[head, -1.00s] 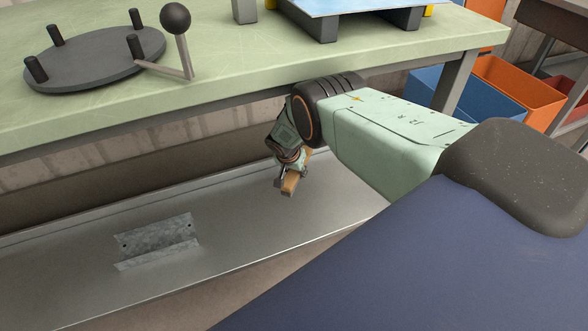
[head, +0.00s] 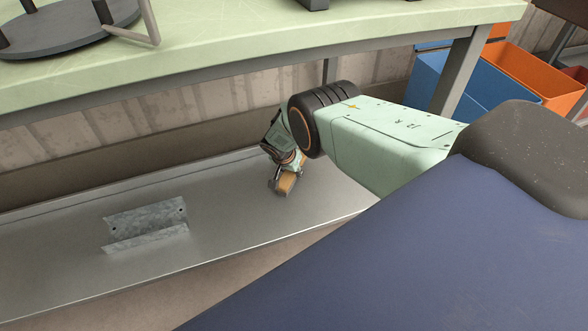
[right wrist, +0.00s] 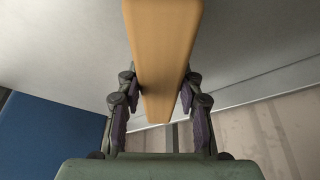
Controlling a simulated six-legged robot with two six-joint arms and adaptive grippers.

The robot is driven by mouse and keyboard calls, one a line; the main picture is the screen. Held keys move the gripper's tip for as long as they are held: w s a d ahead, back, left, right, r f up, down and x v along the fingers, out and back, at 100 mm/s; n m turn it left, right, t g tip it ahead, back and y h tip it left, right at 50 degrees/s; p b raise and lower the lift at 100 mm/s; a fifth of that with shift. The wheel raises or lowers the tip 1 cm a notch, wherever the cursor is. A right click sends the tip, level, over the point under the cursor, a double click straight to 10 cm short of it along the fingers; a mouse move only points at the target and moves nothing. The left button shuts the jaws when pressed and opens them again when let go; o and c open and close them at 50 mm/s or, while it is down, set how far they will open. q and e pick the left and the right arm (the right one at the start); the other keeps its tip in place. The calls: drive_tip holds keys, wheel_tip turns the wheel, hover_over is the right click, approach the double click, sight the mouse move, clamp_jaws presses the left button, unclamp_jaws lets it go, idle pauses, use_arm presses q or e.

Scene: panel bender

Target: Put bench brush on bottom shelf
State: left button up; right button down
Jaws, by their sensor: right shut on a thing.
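The bench brush (head: 287,183) shows as a tan wooden piece in my right gripper, low over the right part of the grey metal bottom shelf (head: 230,205). My right gripper (head: 278,181) is shut on it. In the right wrist view the wooden brush (right wrist: 165,55) runs between the two finger pads of the gripper (right wrist: 162,95). I see no bristles, and I cannot tell whether the brush touches the shelf. My left gripper is not in view.
A galvanized bent bracket (head: 145,225) lies on the shelf to the left. The green bench top (head: 270,38) is above, with a bench leg (head: 460,70) at right. Blue (head: 450,90) and orange (head: 530,80) bins stand behind. The shelf between bracket and gripper is clear.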

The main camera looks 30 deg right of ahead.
drive_tip(key=shift+f, duration=0.65)
drive_tip(key=c, duration=0.8)
unclamp_jaws()
drive_tip(key=shift+r, duration=0.1)
